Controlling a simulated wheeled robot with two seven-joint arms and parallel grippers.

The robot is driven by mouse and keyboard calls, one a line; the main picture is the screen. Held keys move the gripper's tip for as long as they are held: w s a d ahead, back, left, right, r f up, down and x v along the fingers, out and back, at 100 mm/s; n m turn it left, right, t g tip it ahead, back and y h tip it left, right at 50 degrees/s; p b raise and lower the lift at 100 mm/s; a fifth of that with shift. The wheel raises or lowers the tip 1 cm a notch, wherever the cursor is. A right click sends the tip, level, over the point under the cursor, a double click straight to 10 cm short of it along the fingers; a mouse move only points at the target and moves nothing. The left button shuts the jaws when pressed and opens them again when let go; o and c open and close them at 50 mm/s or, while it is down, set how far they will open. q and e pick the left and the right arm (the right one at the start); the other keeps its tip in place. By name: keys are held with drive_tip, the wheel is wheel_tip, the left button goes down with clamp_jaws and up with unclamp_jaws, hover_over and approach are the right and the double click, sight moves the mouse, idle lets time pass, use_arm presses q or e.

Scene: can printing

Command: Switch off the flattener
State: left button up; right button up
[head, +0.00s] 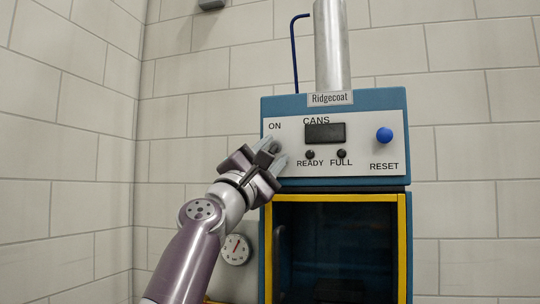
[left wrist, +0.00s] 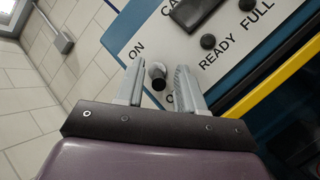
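The blue machine (head: 390,100) labelled Ridgecoat has a white control panel (head: 360,160); no label in view reads flattener. A small metal toggle switch (left wrist: 156,74) sits below the ON mark in the left wrist view. A second mark below it is mostly hidden. My left gripper (head: 268,154) is at the panel's left side and covers the switch in the head view. In the left wrist view the left gripper (left wrist: 160,80) is open, with one finger on either side of the switch. I cannot tell whether a finger touches it. My right gripper is out of view.
The panel also has a dark display (head: 325,133), two dark READY and FULL lamps (head: 326,154) and a blue RESET knob (head: 384,134). Below is a yellow-framed dark window (head: 345,240). A gauge (head: 236,249) is beside my left arm. A metal pipe (head: 331,45) rises above.

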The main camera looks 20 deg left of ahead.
use_arm(q)
drive_tip(key=b+v, duration=1.1)
drive_tip(key=v, duration=0.1)
drive_tip(key=shift+s+f, duration=0.2)
drive_tip(key=shift+f, duration=0.05)
drive_tip(key=shift+a, duration=0.15)
